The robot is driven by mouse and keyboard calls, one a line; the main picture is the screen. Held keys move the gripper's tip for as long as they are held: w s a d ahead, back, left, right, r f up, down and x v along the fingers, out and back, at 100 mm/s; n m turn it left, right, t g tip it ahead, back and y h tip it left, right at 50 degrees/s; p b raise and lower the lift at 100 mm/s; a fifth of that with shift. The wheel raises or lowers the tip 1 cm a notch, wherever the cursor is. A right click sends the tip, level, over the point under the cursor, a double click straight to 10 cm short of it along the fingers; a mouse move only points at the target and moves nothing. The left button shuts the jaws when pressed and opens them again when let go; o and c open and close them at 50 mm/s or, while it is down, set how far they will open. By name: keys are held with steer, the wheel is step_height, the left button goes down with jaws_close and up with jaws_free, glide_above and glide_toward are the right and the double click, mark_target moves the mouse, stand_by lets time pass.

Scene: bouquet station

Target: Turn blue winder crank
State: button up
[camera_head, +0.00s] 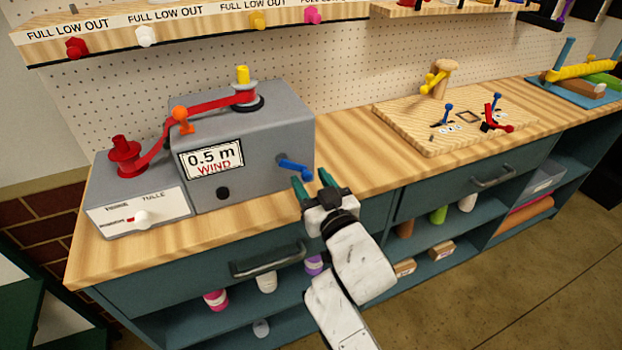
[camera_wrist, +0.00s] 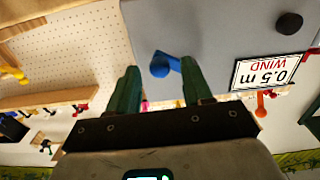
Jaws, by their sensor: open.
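The blue winder crank (camera_head: 295,168) sticks out of the front of the grey winder box (camera_head: 258,150), near its right edge. Its arm slants down to the right to a rounded knob. My gripper (camera_head: 314,188) is open, just in front of and slightly below the crank in the head view. In the wrist view, the blue crank (camera_wrist: 166,65) shows between the two green fingers (camera_wrist: 158,92), nearer the tips and closer to the right finger. I cannot tell whether either finger touches it. The box bears a "0.5 m WIND" sign (camera_head: 211,159).
A red ribbon (camera_head: 205,110) runs over the box from a red spool (camera_head: 125,157). A black knob (camera_head: 223,193) sits on the box's front. A board with small levers (camera_head: 450,120) stands right. A drawer handle (camera_head: 268,262) juts out below the bench.

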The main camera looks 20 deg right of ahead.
steer(key=shift+w, duration=0.4)
steer(key=shift+c, duration=0.3)
jaws_close()
steer(key=shift+r, duration=0.1)
